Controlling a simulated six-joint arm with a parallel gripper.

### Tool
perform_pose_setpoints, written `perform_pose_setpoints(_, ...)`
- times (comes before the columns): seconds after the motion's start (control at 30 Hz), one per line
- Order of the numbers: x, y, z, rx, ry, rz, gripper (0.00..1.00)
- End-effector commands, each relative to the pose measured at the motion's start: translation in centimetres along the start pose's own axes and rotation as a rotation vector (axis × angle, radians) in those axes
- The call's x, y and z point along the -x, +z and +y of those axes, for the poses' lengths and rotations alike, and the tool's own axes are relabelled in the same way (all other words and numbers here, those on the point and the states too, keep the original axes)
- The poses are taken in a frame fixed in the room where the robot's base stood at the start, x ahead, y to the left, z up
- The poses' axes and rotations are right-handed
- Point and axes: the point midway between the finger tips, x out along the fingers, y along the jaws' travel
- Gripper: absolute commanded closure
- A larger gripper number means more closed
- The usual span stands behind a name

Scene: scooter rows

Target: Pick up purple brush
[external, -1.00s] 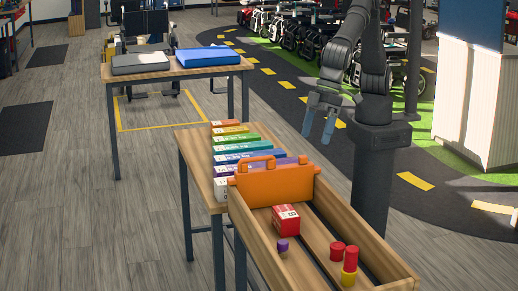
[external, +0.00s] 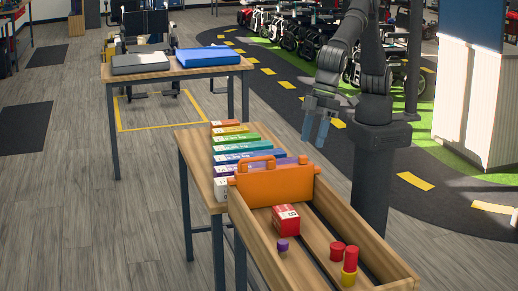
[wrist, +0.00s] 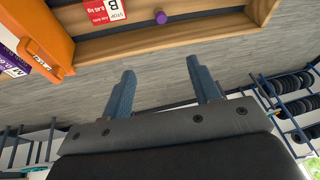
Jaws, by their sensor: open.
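A small purple piece (external: 282,245), which I take for the purple brush, stands in the wooden tray (external: 247,240) near its left wall. In the wrist view the purple piece (wrist: 161,18) shows as a round top beside the tray's wall. My gripper (external: 314,138) is open and empty, in the air behind the tray and well away from the purple piece. In the wrist view my gripper's two blue fingers (wrist: 166,82) are apart with only floor between them.
A red box (external: 287,220) sits close behind the purple piece. An orange case (external: 275,186) stands at the tray's back end. Red pieces (external: 351,256) and a yellow piece (external: 348,278) are at the tray's right. Several coloured boxes (external: 240,147) line the table behind.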

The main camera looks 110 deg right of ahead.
Motion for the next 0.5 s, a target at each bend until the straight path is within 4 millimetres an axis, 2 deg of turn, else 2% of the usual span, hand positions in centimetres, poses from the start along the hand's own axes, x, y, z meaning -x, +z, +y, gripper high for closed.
perform_pose_setpoints(0.2, -4.0, -2.2, -0.4, 0.352, 0.006, -0.087, 0.44)
perform_pose_setpoints(0.5, -9.6, -4.3, -0.4, 0.885, -0.068, -0.21, 0.44)
